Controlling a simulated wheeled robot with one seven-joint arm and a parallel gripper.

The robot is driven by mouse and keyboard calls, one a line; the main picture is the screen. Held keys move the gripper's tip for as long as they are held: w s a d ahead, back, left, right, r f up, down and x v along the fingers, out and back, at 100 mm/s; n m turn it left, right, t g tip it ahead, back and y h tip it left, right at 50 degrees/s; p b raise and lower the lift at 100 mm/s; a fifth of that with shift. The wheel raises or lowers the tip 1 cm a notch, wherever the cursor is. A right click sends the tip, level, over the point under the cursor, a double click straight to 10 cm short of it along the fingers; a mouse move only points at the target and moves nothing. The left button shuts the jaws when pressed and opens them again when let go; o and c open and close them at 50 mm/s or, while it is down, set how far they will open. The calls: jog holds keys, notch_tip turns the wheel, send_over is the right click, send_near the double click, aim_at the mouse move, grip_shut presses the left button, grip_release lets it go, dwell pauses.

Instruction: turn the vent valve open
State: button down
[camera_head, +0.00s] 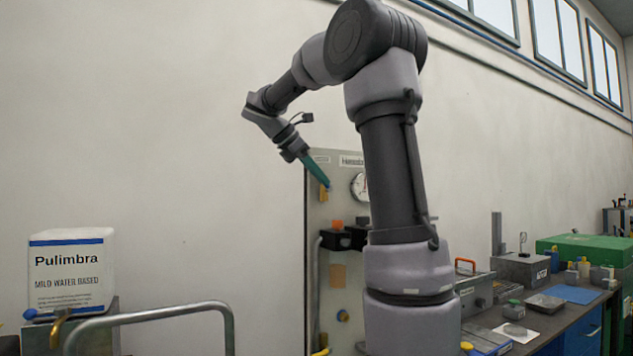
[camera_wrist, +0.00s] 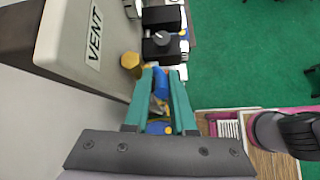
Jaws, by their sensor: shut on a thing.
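My gripper (camera_wrist: 161,72) has two teal fingers closed on a blue piece (camera_wrist: 160,86), which looks like the handle of the vent valve. A gold hexagonal body (camera_wrist: 131,62) of the valve shows just left of the fingertips, below the VENT label (camera_wrist: 95,33) on the panel. In the head view my gripper (camera_head: 327,186) reaches down to the panel's upper left, with its tips at a yellow valve part (camera_head: 323,194). The blue handle is hidden there, and I cannot tell how far the valve is turned.
The grey panel (camera_head: 319,220) carries a gauge (camera_head: 359,186) and black fittings (camera_head: 340,239); my arm hides part of it. A white Pulimbra container (camera_head: 72,270) and a metal rail (camera_head: 150,315) stand left. A cluttered workbench (camera_head: 545,322) is at right. Green floor (camera_wrist: 245,50) shows in the wrist view.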

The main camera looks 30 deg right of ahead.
jog(key=d+y, duration=0.1)
jog(key=y, duration=0.2)
jog(key=shift+s+d+r+y, duration=0.1)
jog(key=shift+d+r+y, duration=0.25)
jog(key=shift+r+y, duration=0.05)
jog(key=shift+d+r+y, duration=0.1)
jog(key=shift+d+y, duration=0.25)
jog(key=shift+y, duration=0.6)
jog(key=shift+d+y, duration=0.3)
jog(key=shift+y, duration=0.65)
jog(key=c, duration=0.8)
grip_release()
jog(key=shift+s+r, duration=0.1)
jog(key=shift+c, duration=0.2)
